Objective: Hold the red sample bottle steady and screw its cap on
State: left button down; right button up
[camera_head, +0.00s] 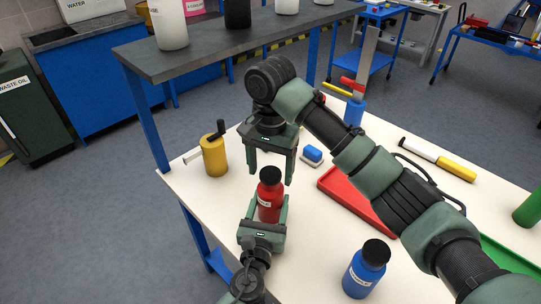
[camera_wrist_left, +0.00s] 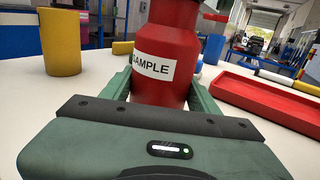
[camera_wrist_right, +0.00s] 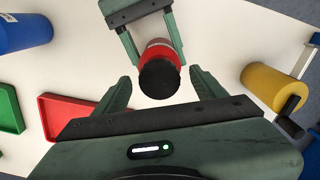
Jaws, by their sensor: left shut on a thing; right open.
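The red sample bottle (camera_head: 269,207) stands upright over the white table, with a black cap (camera_head: 270,175) on its top. I cannot tell how tightly the cap sits. My left gripper (camera_head: 266,218) is shut around the bottle's body; in the left wrist view its fingers flank the bottle (camera_wrist_left: 165,50) below the SAMPLE label's level. My right gripper (camera_head: 271,177) is open and points down from above, its fingers on either side of the cap. In the right wrist view the cap (camera_wrist_right: 159,80) lies between and slightly beyond the fingertips, with clear gaps on both sides.
A yellow cylinder with a black crank (camera_head: 214,155) stands left on the table (camera_head: 310,230). A blue bottle (camera_head: 365,270) stands at the front right. A red tray (camera_head: 335,183), a blue-and-white block (camera_head: 312,155) and a green tray (camera_head: 510,258) lie to the right.

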aim_at(267, 212)
notch_tip(267, 212, up, 12)
jog(key=shift+f, duration=0.25)
pick_arm(q)
jog(key=shift+c, duration=1.5)
grip_release()
jog(key=s, duration=0.2)
jog(key=s+a, duration=0.1)
jog(key=s, duration=0.4)
jog(key=shift+s+a+b, duration=0.25)
jog(key=shift+s+b, duration=0.1)
jog(key=shift+b, duration=0.05)
pick_arm(e)
jog(key=shift+f, duration=0.45)
